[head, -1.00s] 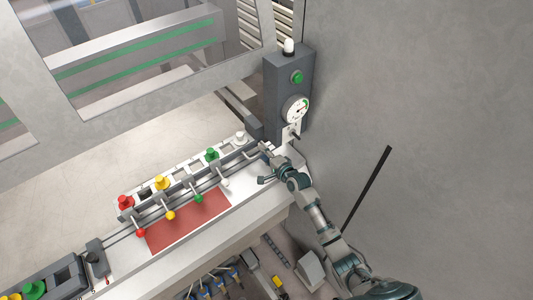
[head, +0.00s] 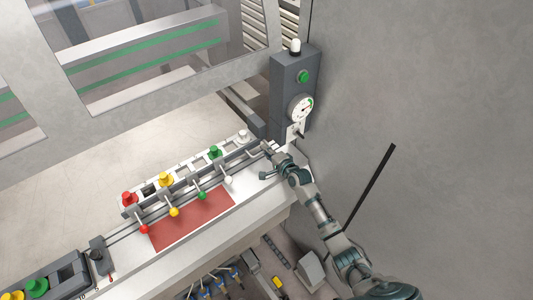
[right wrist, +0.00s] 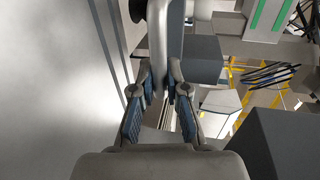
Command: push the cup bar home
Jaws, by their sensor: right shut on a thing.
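The cup bar (head: 192,178) is a long grey rail on the white bench, running from lower left to upper right. Along it stand red (head: 129,198), yellow (head: 166,179), green (head: 215,152) and white (head: 243,135) cups, with ball-ended levers in matching colours in front. My right gripper (head: 272,163) is at the bar's right end, below the gauge post. In the right wrist view, the right gripper (right wrist: 161,82) is shut on a grey rounded handle (right wrist: 158,38). Its link to the bar is hard to see. My left gripper is out of view.
A dark post (head: 292,85) with a green button and dial gauge stands just behind the gripper. A grey wall fills the right. A red mat (head: 195,216) lies in front of the bar. A dark fixture (head: 62,278) with coloured knobs sits at lower left.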

